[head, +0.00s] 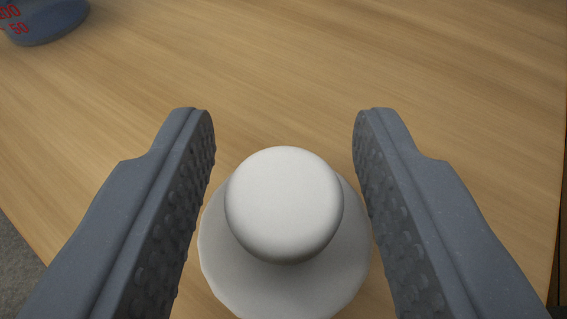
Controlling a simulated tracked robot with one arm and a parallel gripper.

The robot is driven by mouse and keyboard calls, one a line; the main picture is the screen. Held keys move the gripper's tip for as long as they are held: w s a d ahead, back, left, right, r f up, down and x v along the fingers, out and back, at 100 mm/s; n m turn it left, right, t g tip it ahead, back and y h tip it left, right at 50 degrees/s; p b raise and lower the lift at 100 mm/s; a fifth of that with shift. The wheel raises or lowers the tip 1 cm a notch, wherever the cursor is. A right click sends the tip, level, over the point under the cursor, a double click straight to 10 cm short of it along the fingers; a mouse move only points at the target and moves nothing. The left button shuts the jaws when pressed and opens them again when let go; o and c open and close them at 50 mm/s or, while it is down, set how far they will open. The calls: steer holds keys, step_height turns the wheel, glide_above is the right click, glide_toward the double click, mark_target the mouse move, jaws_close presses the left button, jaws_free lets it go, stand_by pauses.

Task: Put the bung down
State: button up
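The bung (283,200) is a white, rounded knob in the lower middle of the head view. A wider, pale round disc (285,292) shows beneath it; I cannot tell whether this is part of the bung or a separate thing. My gripper (283,115) is open, with one grey, studded finger on either side of the bung. A gap shows between the knob and each finger. The disc's edges come close to the fingers in the picture, and its lower edge is cut off by the frame.
A wooden tabletop (290,60) fills most of the view and is clear ahead of the fingertips. A dark blue vessel with red markings (45,22) stands at the top left, partly cut off. Table edges show at the lower left and far right.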

steer(key=shift+r, duration=0.15)
steer(key=shift+s+r, duration=0.1)
steer(key=shift+s, duration=0.1)
steer(key=p+v, duration=0.3)
steer(key=v, duration=0.8)
steer(key=shift+s, duration=0.3)
